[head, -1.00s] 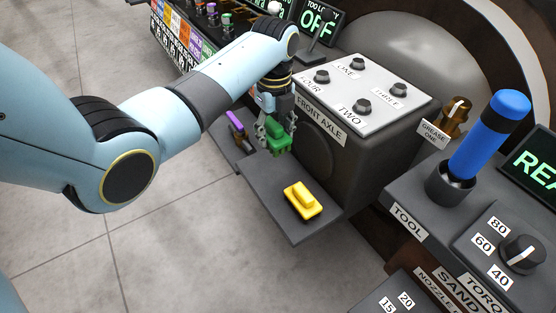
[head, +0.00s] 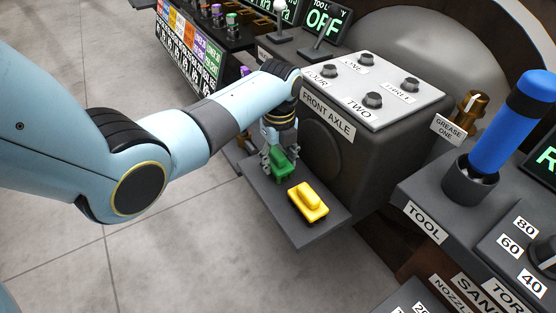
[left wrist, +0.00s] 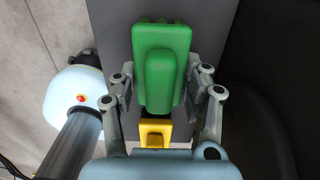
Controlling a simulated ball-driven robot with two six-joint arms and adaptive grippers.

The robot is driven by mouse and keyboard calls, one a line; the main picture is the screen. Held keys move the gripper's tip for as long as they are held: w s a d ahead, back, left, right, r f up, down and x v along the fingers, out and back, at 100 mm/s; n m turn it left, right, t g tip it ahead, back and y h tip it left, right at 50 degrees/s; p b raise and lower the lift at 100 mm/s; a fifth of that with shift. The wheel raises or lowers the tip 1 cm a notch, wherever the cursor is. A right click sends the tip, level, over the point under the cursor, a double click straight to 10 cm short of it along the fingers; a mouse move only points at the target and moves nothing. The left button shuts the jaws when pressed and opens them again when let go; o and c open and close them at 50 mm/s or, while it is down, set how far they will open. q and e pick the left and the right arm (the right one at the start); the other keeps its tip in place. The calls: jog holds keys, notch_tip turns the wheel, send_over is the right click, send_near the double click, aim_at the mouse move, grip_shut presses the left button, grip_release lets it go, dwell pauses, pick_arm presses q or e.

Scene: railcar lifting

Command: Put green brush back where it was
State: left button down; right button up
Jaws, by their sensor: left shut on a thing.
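The green brush (head: 283,163) is between the fingers of my left gripper (head: 279,156), over the dark grey shelf (head: 262,192) in front of the front axle box. In the left wrist view the green brush (left wrist: 161,65) fills the space between the two fingers of the left gripper (left wrist: 162,90), which are shut on its sides. The yellow brush (head: 308,202) lies on the shelf, nearer the front end. It also shows in the left wrist view (left wrist: 155,131), partly hidden below the green one. I cannot tell whether the green brush touches the shelf. My right gripper is not in view.
The front axle box (head: 340,140) stands right beside the shelf. A blue-handled tool (head: 510,125) stands in a holder at the right. A purple item (head: 244,71) shows behind my left arm. The floor left of the shelf is clear.

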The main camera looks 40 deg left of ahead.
aim_at(279, 153)
pick_arm(q)
jog(key=shift+f, duration=0.15)
jog(key=c, duration=0.9)
grip_release()
jog(key=shift+o, duration=1.4)
notch_tip(279, 153, up, 7)
jog(key=p, duration=0.3)
jog(key=shift+w, duration=0.1)
notch_tip(279, 153, up, 4)
jog(key=shift+r+p, duration=0.15)
jog(key=shift+p, duration=0.7)
jog(key=shift+r, duration=0.55)
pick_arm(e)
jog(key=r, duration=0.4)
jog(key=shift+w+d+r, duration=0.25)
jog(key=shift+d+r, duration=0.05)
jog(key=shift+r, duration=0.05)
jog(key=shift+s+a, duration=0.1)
